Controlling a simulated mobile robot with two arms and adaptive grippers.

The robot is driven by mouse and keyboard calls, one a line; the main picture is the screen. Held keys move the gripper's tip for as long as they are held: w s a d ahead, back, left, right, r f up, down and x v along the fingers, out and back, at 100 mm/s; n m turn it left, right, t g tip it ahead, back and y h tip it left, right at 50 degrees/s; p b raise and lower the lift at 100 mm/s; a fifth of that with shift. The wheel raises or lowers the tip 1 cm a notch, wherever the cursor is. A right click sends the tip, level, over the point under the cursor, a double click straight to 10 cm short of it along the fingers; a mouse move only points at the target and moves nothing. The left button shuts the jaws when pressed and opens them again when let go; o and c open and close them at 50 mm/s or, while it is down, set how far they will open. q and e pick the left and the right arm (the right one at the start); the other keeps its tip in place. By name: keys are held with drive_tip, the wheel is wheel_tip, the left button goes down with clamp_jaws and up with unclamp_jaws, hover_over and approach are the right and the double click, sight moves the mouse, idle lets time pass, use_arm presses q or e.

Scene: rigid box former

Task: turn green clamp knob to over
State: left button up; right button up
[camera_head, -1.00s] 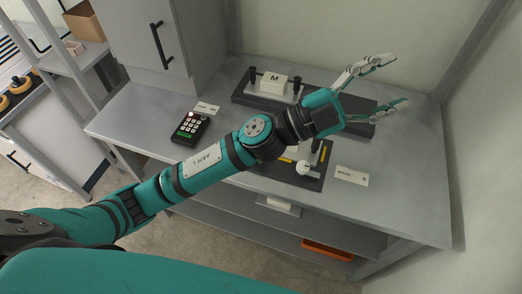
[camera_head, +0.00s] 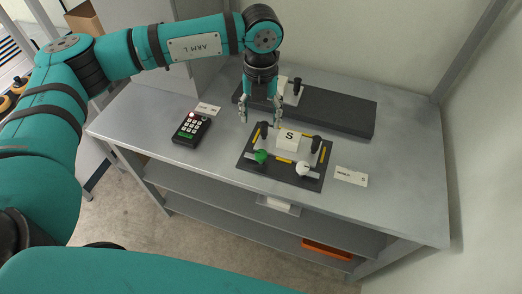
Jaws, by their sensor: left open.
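A green clamp knob (camera_head: 261,157) sits at the front left corner of a dark fixture plate (camera_head: 255,171) on the grey bench. A white knob (camera_head: 303,168) is at its front right, and dark knobs stand at the back corners. A white block marked S (camera_head: 288,140) sits in the middle of the plate, with yellow strips around it. My left gripper (camera_head: 260,118) points down, open and empty, above the bench just behind the plate's back left corner. It is apart from the green knob. My right gripper is not in view.
A long dark base (camera_head: 335,110) with another fixture lies along the back, partly hidden by my left arm. A black keypad (camera_head: 191,129) and a small card (camera_head: 207,109) lie left. A white label (camera_head: 351,176) lies right of the plate.

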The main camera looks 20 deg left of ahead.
sight(261, 154)
use_arm(q)
wheel_tip(261, 154, down, 16)
drive_tip(key=p, duration=0.4)
drive_tip(key=shift+r, duration=0.2)
drive_tip(key=c, duration=1.1)
